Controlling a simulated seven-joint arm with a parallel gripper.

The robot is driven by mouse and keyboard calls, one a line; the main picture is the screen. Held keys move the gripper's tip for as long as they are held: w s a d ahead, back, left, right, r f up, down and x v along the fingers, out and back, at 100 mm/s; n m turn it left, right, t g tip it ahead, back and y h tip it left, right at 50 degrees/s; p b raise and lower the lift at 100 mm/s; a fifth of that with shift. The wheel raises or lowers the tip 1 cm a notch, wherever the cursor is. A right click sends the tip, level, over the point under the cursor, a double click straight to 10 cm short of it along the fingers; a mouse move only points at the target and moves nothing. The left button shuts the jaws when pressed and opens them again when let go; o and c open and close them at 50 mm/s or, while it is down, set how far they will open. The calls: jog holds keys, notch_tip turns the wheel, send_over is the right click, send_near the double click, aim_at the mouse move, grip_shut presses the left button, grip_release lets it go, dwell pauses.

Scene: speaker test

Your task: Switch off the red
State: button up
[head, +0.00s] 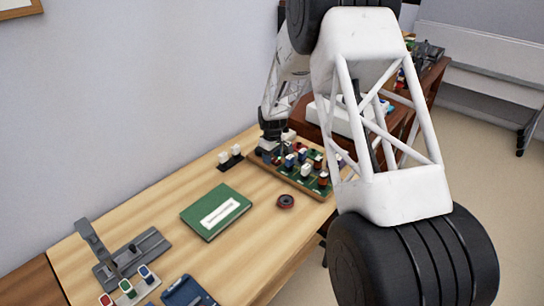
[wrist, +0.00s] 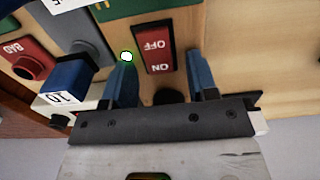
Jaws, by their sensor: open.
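A red rocker switch (wrist: 158,50) marked OFF and ON shows in the wrist view, its lettering upside down. It sits in a dark frame on a wooden surface. My gripper (wrist: 160,66) is open, with one blue finger on each side of the switch and nothing held. I cannot tell whether the fingers touch it or which half is pressed. A small lamp (wrist: 127,56) glows white-green by the left fingertip. In the head view my gripper (head: 273,138) is over the back of the component board (head: 262,168); the red switch cannot be made out there.
A red block marked BAD (wrist: 22,62) and a blue block marked 10 (wrist: 66,84) stand left of my gripper. A wall runs behind.

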aim_at(275, 160)
jog(key=c, duration=0.9)
jog(key=shift+s+r+t+y, duration=0.1)
jog(key=shift+t+y, duration=0.5)
jog(key=shift+d, duration=0.1)
jog(key=o, duration=0.9)
jog(key=shift+r, duration=0.15)
jog(key=shift+s+d+r, duration=0.15)
jog(key=shift+r, duration=1.05)
jog(key=shift+s+d+r, duration=0.1)
jog(key=shift+r, duration=1.05)
jog(key=shift+s+d+r, duration=0.15)
jog(key=shift+r, duration=1.2)
